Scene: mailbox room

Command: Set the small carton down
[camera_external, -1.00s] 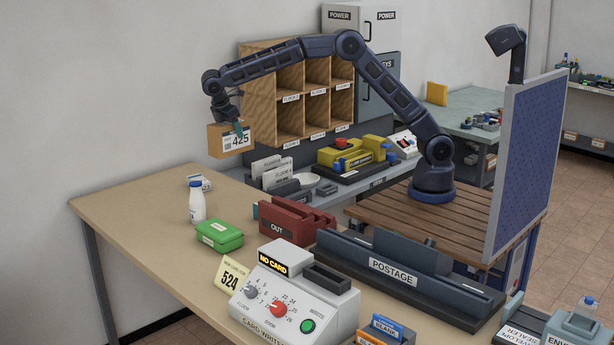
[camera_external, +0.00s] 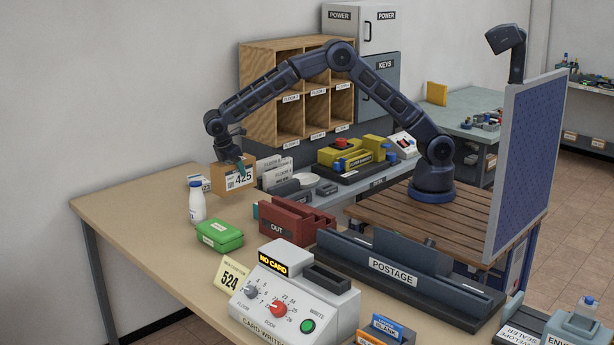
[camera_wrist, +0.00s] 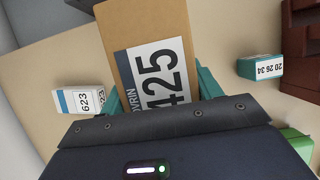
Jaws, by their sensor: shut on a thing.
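The small carton (camera_external: 234,178) is a brown box with a white label reading 425. In the wrist view the carton (camera_wrist: 143,30) stands between teal fingers, its label facing the camera. My gripper (camera_external: 240,166) is shut on it, low over the far part of the beige table (camera_external: 150,205). Whether the carton's underside touches the table I cannot tell. In the wrist view my gripper (camera_wrist: 160,90) covers the carton's near end.
A white box marked 623 (camera_wrist: 80,101) lies close to the carton. A white bottle (camera_external: 197,203), a green box (camera_external: 219,235) and a red OUT tray (camera_external: 290,220) stand nearer the camera. A teal box (camera_wrist: 260,67) lies beside the tray. Bare table lies at the left.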

